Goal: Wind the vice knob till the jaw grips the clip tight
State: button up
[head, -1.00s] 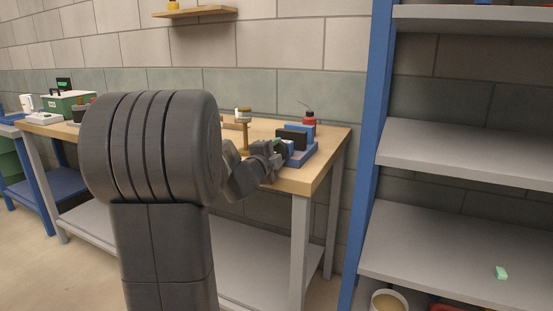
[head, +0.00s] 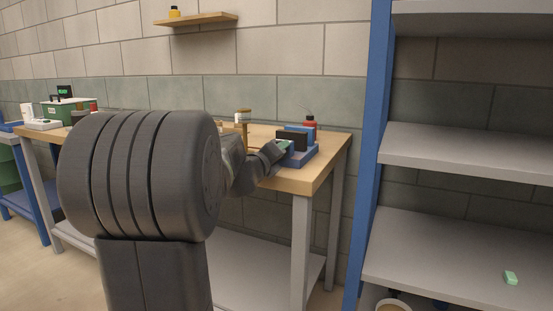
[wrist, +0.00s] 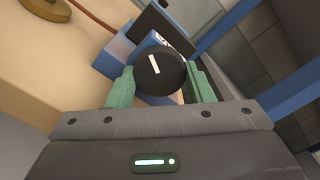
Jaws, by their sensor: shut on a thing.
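The vice (head: 300,157) is blue with dark jaw plates and sits at the right end of the wooden workbench. Its round black knob (wrist: 160,72), with a white mark line, faces me in the wrist view. My gripper (wrist: 161,82) has its two green fingers on either side of the knob and is shut on it. In the head view my gripper (head: 281,147) is at the vice's near left side, partly hidden by my own arm. A dark jaw plate (wrist: 166,28) shows behind the knob. I cannot make out the clip in either view.
A red bottle (head: 310,122) stands behind the vice. A brass stand with a pale top (head: 243,117) is left of it on the bench (head: 318,172). A blue-framed grey shelf (head: 450,147) rises close on the right.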

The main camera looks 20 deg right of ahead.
jog(key=shift+f+m+b, duration=0.15)
jog(key=shift+m+b, duration=0.5)
jog(key=shift+m, duration=1.25)
jog(key=o, duration=1)
jog(key=shift+c, duration=0.2)
jog(key=p+v, duration=0.1)
jog(key=v, duration=1.3)
jog(key=shift+p, duration=0.3)
jog(key=shift+w+d, duration=0.1)
jog(key=shift+w, duration=0.1)
